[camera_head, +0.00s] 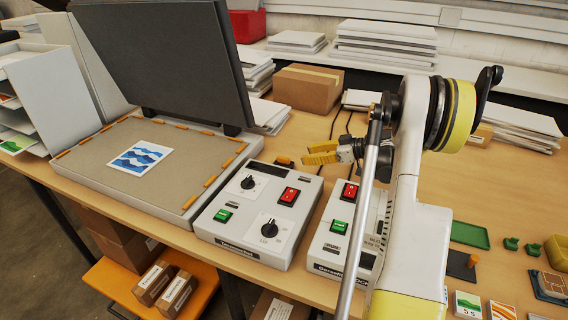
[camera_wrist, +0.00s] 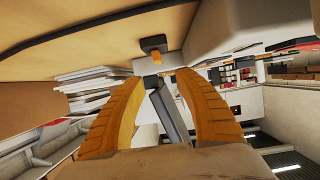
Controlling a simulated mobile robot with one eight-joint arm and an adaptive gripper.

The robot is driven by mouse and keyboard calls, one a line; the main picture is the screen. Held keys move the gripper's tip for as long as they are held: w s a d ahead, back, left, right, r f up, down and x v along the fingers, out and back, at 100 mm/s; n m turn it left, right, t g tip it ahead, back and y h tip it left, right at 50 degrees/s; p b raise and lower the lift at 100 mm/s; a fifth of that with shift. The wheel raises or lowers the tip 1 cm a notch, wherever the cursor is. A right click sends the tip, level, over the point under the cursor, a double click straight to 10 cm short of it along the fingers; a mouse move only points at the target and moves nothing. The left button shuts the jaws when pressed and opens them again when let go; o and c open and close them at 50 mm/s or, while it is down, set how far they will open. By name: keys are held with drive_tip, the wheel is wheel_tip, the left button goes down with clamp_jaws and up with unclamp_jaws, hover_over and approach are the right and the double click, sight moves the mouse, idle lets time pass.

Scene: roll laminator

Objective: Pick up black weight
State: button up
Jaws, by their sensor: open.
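In the wrist view, a small black block with an orange knob, which looks like the black weight (camera_wrist: 153,44), sits on the wooden table just beyond the fingertips. In the head view, its orange knob (camera_head: 284,161) shows behind the control box, and the box hides most of the base. My gripper (camera_head: 318,153) is to the right of it, with its yellow fingers pointing left. In the wrist view, my gripper (camera_wrist: 158,80) is open, with nothing between its fingers, and apart from the weight.
The control box (camera_head: 258,205) with switches stands in front of the weight. The press bed (camera_head: 190,165) with its raised dark lid (camera_head: 165,55) is to the left. A cardboard box (camera_head: 307,88) and paper stacks are behind.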

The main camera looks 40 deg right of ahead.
sight(286, 158)
drive_tip(key=b+x, duration=0.1)
drive_tip(key=x, duration=0.4)
drive_tip(key=shift+w+a+f+b, duration=0.15)
drive_tip(key=shift+w+f+b, duration=0.05)
drive_tip(key=shift+b, duration=0.1)
drive_tip(key=x, duration=0.1)
drive_tip(key=b+x, duration=0.1)
drive_tip(key=x, duration=0.1)
drive_tip(key=b+x, duration=0.1)
drive_tip(key=x, duration=0.1)
drive_tip(key=shift+w+d+f, duration=0.2)
drive_tip(key=shift+w+f, duration=0.05)
drive_tip(key=shift+s+r, duration=0.1)
clamp_jaws()
